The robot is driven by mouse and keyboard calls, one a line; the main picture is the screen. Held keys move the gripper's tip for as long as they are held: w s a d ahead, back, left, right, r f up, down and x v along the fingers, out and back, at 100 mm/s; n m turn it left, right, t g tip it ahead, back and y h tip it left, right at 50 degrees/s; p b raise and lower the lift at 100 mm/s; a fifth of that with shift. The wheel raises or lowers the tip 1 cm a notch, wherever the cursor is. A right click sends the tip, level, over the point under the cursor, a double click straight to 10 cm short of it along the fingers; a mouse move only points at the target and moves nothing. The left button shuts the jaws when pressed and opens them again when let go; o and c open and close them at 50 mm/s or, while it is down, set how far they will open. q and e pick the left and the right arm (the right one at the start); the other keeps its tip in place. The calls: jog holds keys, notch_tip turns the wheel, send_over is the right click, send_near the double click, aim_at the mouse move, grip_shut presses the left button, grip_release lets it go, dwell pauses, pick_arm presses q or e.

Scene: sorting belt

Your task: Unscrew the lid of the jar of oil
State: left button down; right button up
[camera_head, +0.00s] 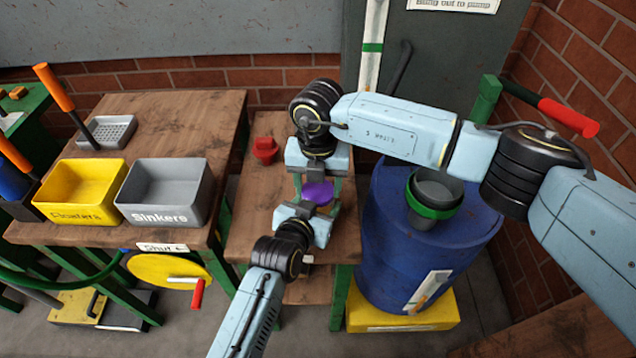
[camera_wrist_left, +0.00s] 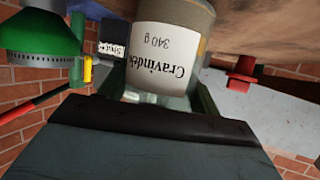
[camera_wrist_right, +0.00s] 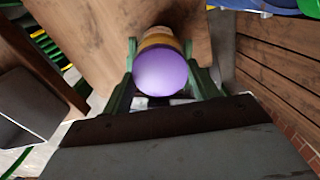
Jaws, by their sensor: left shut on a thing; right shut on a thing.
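The jar (camera_wrist_left: 165,65) has a pale label reading "Cravinde…" and "340 g", which appears upside down in the left wrist view. Its round purple lid (camera_head: 318,192) also shows in the right wrist view (camera_wrist_right: 160,72). My left gripper (camera_head: 312,208) is shut on the jar's body from the near side. My right gripper (camera_head: 318,183) comes in from the far side, with its green fingers (camera_wrist_right: 160,48) on either side of the purple lid, shut on it. The lid sits on the jar. The grippers hide most of the jar in the head view.
A red part (camera_head: 265,149) stands on the wooden bench (camera_head: 260,210), left of my grippers. Yellow (camera_head: 80,190) and grey (camera_head: 165,192) bins stand on the left table. A blue barrel (camera_head: 420,250) with a dark green-banded cup (camera_head: 433,198) is close on the right.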

jog(key=n, duration=0.7)
jog(key=o, duration=1.1)
jog(key=shift+s+a, duration=0.1)
jog(key=shift+a, duration=0.05)
jog(key=shift+r, duration=0.15)
